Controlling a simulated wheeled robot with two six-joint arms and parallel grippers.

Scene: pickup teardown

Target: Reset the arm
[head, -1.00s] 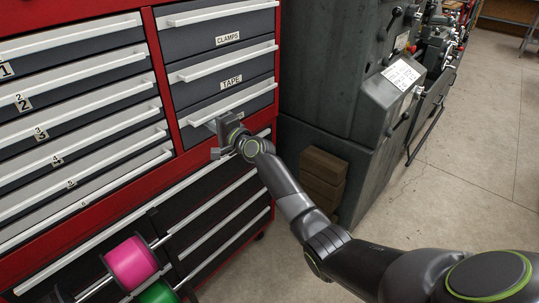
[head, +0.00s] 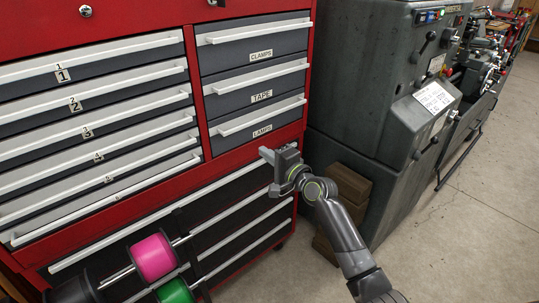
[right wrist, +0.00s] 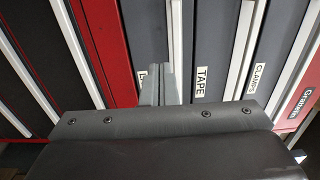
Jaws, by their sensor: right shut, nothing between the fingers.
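My right gripper (head: 268,158) is in front of the red tool cabinet (head: 225,165), low and to the right of the LAMPS drawer (head: 262,118). Its fingers are shut with nothing between them, and it looks clear of the drawer handle. The right arm reaches in from the lower right. In the right wrist view the closed fingers (right wrist: 159,86) point towards the drawer fronts and hide part of the LAMPS label. The TAPE drawer (head: 262,88) and CLAMPS drawer (head: 262,48) above look closed. My left gripper is not in view.
Numbered drawers (head: 90,105) fill the cabinet's left side. A pink spool (head: 153,257) and a green spool (head: 175,293) are on rods at the lower front. A grey machine (head: 365,90) and brown blocks (head: 352,184) stand to the right. The concrete floor (head: 470,230) is open at right.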

